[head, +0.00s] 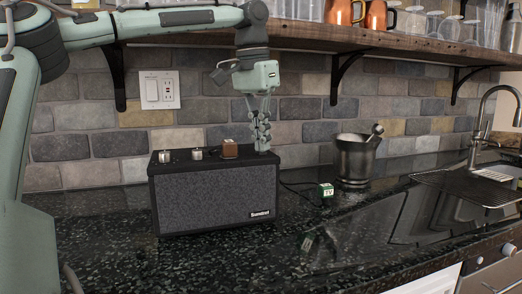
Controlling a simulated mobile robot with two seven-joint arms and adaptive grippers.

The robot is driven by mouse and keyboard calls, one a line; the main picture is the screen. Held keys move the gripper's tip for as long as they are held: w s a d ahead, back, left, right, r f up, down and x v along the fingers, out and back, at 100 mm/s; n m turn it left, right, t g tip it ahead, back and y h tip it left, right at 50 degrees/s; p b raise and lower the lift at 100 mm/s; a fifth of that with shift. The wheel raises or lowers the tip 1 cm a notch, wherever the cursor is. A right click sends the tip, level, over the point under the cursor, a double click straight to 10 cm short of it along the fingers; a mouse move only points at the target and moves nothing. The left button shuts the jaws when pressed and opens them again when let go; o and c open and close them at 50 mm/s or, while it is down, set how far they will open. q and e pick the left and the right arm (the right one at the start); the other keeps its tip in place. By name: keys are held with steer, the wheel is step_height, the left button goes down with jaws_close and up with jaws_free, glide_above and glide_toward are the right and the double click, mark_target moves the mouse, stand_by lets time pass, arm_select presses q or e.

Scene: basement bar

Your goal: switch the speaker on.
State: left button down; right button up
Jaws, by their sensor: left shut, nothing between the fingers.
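The speaker (215,200) is a black box with a grey cloth front and a small maker's label. It stands on the dark stone counter near the tiled wall. Its top carries two silver knobs (197,153) on the left and middle, and a brown block-like part (229,149) right of them. My left gripper (263,148) points straight down over the right end of the speaker's top. Its fingers are shut and empty, with the tips at or just above the top surface; I cannot tell if they touch. Whatever lies under the tips is hidden. My right gripper is not in view.
A dark metal bucket (354,160) stands on the counter to the right, with a small green-and-white box (326,190) and a cable near it. A wooden shelf (400,44) with mugs and glasses overhangs the back. A sink tap (480,125) is at far right. The front counter is clear.

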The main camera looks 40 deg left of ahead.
arm_select(q)
steer(key=shift+f, duration=0.1)
steer(key=shift+r, duration=3.5)
